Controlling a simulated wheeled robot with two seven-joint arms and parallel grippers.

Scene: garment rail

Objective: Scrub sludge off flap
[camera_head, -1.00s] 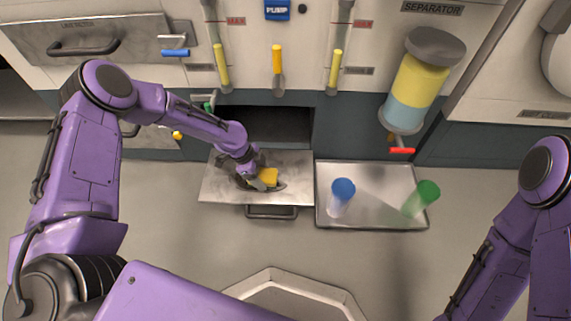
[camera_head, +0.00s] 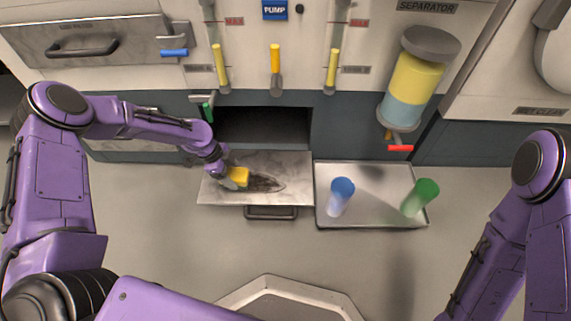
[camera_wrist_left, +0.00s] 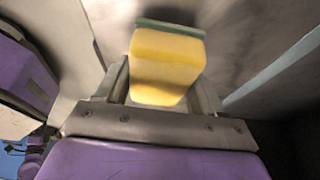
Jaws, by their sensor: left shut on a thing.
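The flap (camera_head: 292,164) is a metal panel folded out below a dark opening in the wall, with a handle on its front. A dark sludge smear (camera_head: 264,184) lies across its middle. My left gripper (camera_head: 233,179) is shut on a yellow sponge (camera_head: 239,175) at the left part of the flap, left of the smear. In the left wrist view the sponge (camera_wrist_left: 166,62) sits between the fingers, with a dark green layer on its far side, close to the grey smudged metal. I cannot tell whether it touches. My right gripper is out of view; only its arm shows at right.
A metal tray (camera_head: 375,215) stands right of the flap with a blue cup (camera_head: 341,194) and a green cup (camera_head: 421,196) on it. The separator cylinder (camera_head: 411,85) with a red valve handle (camera_head: 400,148) hangs above the tray. A green-handled valve (camera_head: 207,109) is near my left forearm.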

